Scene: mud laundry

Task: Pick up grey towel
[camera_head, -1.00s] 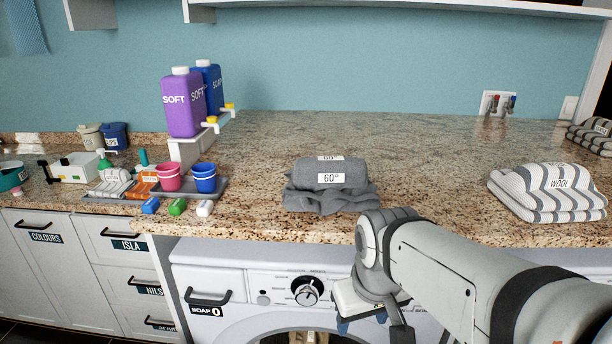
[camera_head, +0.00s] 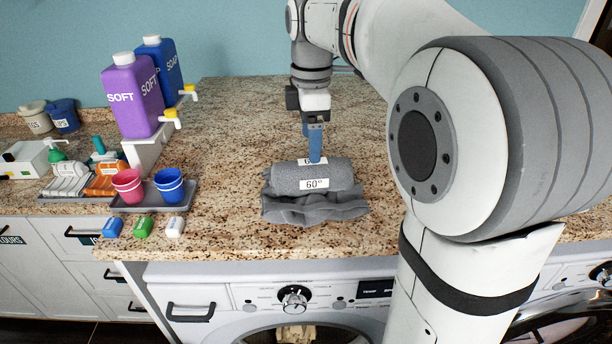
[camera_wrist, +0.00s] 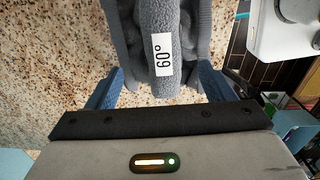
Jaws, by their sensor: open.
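The grey towel (camera_head: 285,180) is a roll with white "60°" labels, lying on a crumpled grey base (camera_head: 300,212) near the counter's front edge. In the wrist view the towel (camera_wrist: 161,18) runs from the top edge down between my fingers, its label facing up. My gripper (camera_head: 315,160) points down over the towel in the head view, its blue finger by the upper label. In the wrist view my gripper (camera_wrist: 162,84) is open, with one finger on each side of the roll. Whether the fingers touch the cloth is not clear.
Left of the towel, a grey tray (camera_head: 140,206) holds a pink cup (camera_head: 127,187) and a blue cup (camera_head: 169,186). Purple (camera_head: 132,98) and blue (camera_head: 161,75) bottles stand behind it. The counter behind the towel is clear; my arm hides much of the right side.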

